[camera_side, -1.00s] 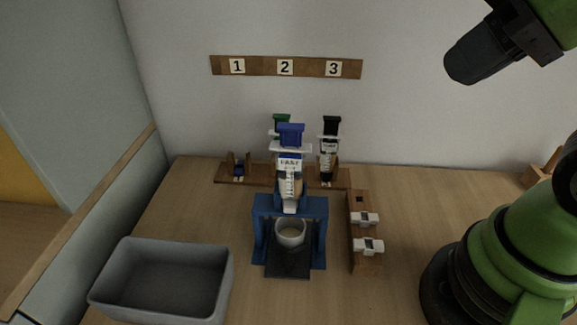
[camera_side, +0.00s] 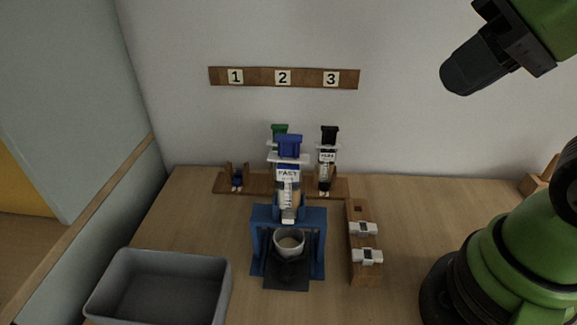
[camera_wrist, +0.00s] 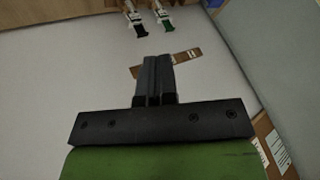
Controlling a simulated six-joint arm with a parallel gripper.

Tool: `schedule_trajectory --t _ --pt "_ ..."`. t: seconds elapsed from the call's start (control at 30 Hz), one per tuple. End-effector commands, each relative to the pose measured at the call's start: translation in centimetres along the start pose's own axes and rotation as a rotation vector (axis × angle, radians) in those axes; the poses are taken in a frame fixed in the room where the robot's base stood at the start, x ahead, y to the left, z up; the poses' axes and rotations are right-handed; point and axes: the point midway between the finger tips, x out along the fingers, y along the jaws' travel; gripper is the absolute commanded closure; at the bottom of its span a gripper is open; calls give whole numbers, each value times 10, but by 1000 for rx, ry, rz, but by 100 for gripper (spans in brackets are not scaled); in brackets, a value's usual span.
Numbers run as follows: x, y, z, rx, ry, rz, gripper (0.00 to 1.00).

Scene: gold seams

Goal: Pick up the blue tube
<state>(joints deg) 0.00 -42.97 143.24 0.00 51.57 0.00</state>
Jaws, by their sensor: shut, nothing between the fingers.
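The blue tube (camera_side: 288,185), a syringe-like tube with a blue top, a white flange and a label reading "FAST", stands upright in the blue stand (camera_side: 260,217) above a small white cup (camera_side: 288,243). My gripper (camera_side: 456,85) is high at the upper right, well away from the tube, shut and empty. In the wrist view my gripper (camera_wrist: 157,60) shows its two black fingers together with nothing between them. I cannot make out the blue tube in the wrist view.
A wooden rack (camera_side: 222,186) behind the stand holds a green-topped tube (camera_side: 279,130) and a black-topped tube (camera_side: 327,160); both tops show in the wrist view. A grey bin (camera_side: 160,258) is front left. A wooden block (camera_side: 357,208) with white pieces is right of the stand.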

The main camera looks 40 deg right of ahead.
Motion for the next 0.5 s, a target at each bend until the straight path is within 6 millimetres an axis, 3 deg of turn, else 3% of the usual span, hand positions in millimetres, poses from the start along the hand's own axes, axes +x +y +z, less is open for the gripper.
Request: schedule_trajectory --t 0.23,0.5 --pt "0 0 0 0 0 0 100" --pt "0 0 0 0 0 0 40"
